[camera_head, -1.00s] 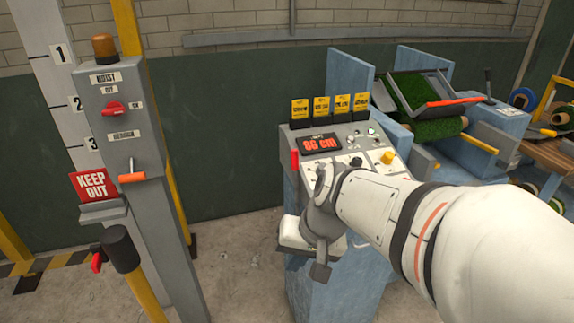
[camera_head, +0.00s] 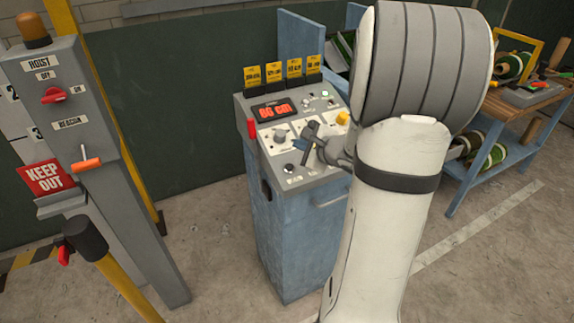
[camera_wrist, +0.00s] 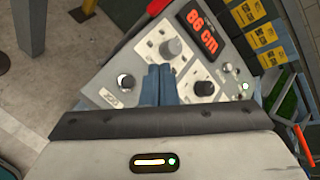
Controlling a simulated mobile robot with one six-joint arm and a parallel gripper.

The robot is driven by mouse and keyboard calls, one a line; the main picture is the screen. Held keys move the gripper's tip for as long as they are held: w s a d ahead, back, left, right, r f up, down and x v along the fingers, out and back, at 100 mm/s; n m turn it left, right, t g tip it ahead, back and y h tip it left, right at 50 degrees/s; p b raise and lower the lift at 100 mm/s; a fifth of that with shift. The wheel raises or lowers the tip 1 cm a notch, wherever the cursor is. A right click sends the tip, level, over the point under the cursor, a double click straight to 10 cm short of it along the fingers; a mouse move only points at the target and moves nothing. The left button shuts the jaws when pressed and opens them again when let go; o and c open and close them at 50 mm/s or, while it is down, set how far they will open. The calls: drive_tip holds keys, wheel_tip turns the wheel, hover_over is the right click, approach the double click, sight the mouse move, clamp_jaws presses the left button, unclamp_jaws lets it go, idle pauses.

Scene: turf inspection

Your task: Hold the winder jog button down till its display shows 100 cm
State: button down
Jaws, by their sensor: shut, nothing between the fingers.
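The winder's sloped control panel (camera_head: 316,181) tops a blue cabinet. Its red display (camera_head: 274,110) reads 86 cm, as it does in the wrist view (camera_wrist: 200,33). A dark round button (camera_head: 289,168) with a small label sits at the panel's near-left part; it also shows in the wrist view (camera_wrist: 126,82). I cannot read its label for sure. My gripper (camera_wrist: 160,70) is shut and empty, its blue fingers together over the panel between the button and two knobs. It appears apart from the button. I cannot tell whether the tips touch the panel.
A grey knob (camera_wrist: 171,48) and a dark knob (camera_wrist: 204,88) flank the fingers. Several yellow tags (camera_head: 274,72) stand behind the panel. A hoist post (camera_head: 84,132) with a KEEP OUT sign (camera_head: 46,177) is at left, a workbench (camera_head: 520,112) at right.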

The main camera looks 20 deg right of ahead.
sight(290, 167)
drive_tip(key=shift+f, duration=0.1)
drive_tip(key=w+f+b, duration=0.1)
drive_tip(key=f+b, duration=0.2)
drive_tip(key=f, duration=0.2)
drive_tip(key=w+f+b, duration=0.1)
drive_tip(key=f+b, duration=0.1)
drive_tip(key=shift+w+a+f+b, duration=0.1)
drive_tip(key=shift+w+f+b, duration=0.2)
drive_tip(key=shift+b, duration=0.05)
drive_tip(key=shift+w+f+b, duration=0.2)
drive_tip(key=shift+f+b, duration=0.05)
drive_tip(key=shift+b, duration=0.2)
